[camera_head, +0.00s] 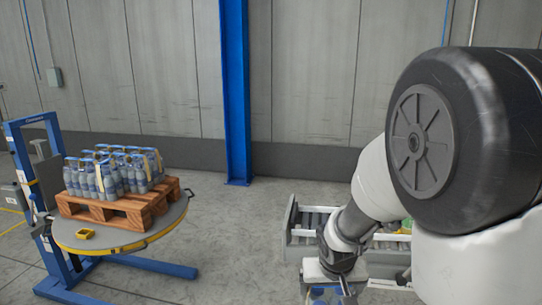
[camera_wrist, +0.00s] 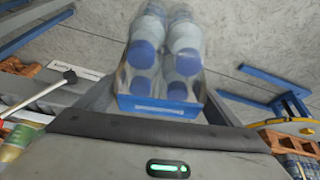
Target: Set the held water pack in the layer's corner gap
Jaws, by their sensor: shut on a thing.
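My gripper (camera_head: 337,282) is at the bottom of the head view, right of centre, shut on the water pack (camera_head: 322,294), which is mostly cut off there. In the wrist view the held water pack (camera_wrist: 165,60) shows clear bottles with blue caps and a blue band, between the fingers. The layer of water packs (camera_head: 112,172) stands on a wooden pallet (camera_head: 105,213) at the left of the head view, well apart from my gripper. I cannot make out the corner gap. Part of the layer (camera_wrist: 300,165) also shows at the right of the wrist view.
The pallet rests on a round turntable (camera_head: 125,240) with a yellow rim, on a blue lift frame (camera_head: 28,170). A roller conveyor (camera_head: 310,220) stands near my arm. A blue column (camera_head: 236,90) rises at the wall. Floor between turntable and conveyor is clear.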

